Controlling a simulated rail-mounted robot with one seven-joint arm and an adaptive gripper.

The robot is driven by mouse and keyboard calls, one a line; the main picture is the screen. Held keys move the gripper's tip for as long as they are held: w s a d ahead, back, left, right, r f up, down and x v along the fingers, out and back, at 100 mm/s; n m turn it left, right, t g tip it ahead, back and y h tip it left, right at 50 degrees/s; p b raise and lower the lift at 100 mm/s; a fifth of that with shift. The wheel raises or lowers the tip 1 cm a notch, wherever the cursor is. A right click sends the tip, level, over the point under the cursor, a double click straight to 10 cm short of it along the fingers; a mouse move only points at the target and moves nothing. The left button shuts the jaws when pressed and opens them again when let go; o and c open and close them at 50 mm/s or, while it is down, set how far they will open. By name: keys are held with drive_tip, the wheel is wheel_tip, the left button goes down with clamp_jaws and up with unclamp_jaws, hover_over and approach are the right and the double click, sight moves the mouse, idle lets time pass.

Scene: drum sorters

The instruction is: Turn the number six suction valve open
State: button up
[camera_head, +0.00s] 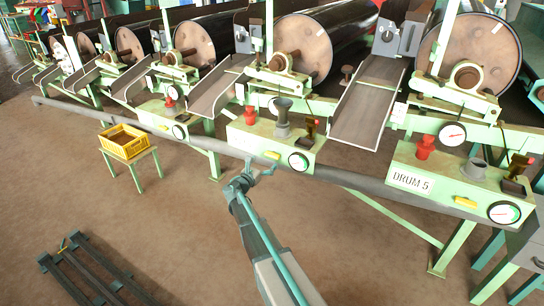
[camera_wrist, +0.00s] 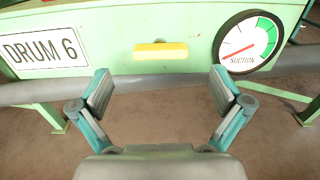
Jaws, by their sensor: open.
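The number six suction valve's yellow handle (camera_wrist: 160,51) lies level on the front of the green drum 6 box, between the "DRUM 6" label (camera_wrist: 44,49) and the suction gauge (camera_wrist: 248,42). In the head view the same yellow handle (camera_head: 273,155) is on the middle box. My gripper (camera_wrist: 163,85) is open and empty, its two fingers apart below and either side of the handle, not touching it. In the head view my gripper (camera_head: 256,174) is just below that box.
A grey pipe (camera_head: 335,178) runs along below the boxes, close to my gripper. The drum 5 box (camera_head: 455,187) stands to the right with its own yellow handle. A yellow crate (camera_head: 124,142) on a stand and a dark rack (camera_head: 92,275) are at left. Floor between is clear.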

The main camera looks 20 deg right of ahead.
sight(271, 156)
drive_tip(key=x, duration=0.6)
drive_tip(key=shift+w+d, duration=0.2)
drive_tip(key=shift+d, duration=0.2)
drive_tip(key=shift+c, duration=0.2)
drive_tip(key=c, duration=1.1)
